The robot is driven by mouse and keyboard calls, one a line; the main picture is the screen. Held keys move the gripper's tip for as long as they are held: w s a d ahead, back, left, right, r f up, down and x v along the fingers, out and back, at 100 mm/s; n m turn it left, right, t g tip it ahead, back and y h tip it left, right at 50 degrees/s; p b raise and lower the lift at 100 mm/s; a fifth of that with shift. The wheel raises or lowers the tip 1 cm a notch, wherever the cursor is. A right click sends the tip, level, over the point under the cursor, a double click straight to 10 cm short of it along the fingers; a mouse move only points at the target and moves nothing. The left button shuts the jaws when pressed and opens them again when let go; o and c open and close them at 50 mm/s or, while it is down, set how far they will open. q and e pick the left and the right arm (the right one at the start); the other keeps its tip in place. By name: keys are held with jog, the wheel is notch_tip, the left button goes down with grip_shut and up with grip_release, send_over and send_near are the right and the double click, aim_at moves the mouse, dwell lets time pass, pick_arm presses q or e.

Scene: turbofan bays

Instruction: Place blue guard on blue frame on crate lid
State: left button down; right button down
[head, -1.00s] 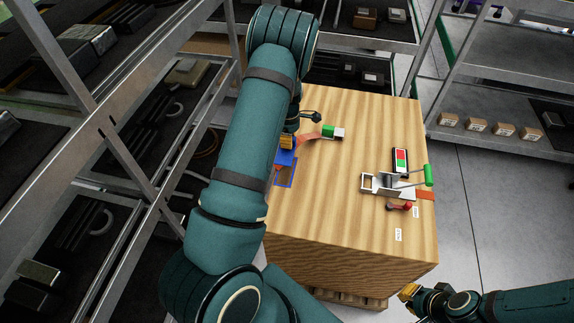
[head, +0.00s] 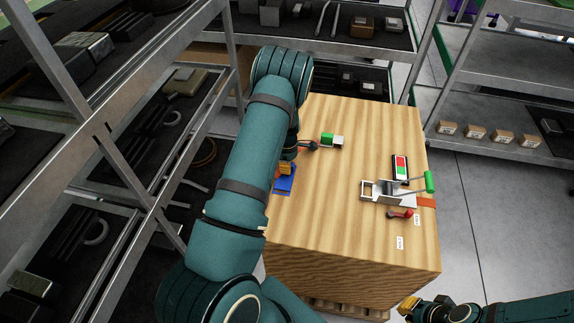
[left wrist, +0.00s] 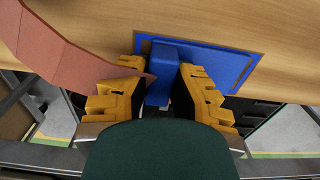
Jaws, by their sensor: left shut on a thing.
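The blue guard (head: 285,184) is a flat blue plate with an upright block (left wrist: 163,70). My left gripper (left wrist: 163,88) is shut on that block, with a yellow finger on each side. The blue frame (left wrist: 257,62) is an outline on the crate lid (head: 330,220). The guard's plate covers most of it, and a border shows around the plate in the left wrist view. I cannot tell whether the plate touches the lid. My left forearm hides part of this area in the head view. My right gripper (head: 408,304) is off the crate's front right corner; its finger opening is unclear.
A green and white block (head: 331,141) lies at the back of the lid. A toggle clamp with a green handle (head: 429,182) and a red-green box (head: 400,168) are at the right. A salmon strip (left wrist: 60,65) is close to the left gripper. Shelves stand left and behind.

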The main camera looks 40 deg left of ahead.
pick_arm(q)
jog(key=c, duration=1)
grip_release()
jog(key=shift+f, duration=0.1)
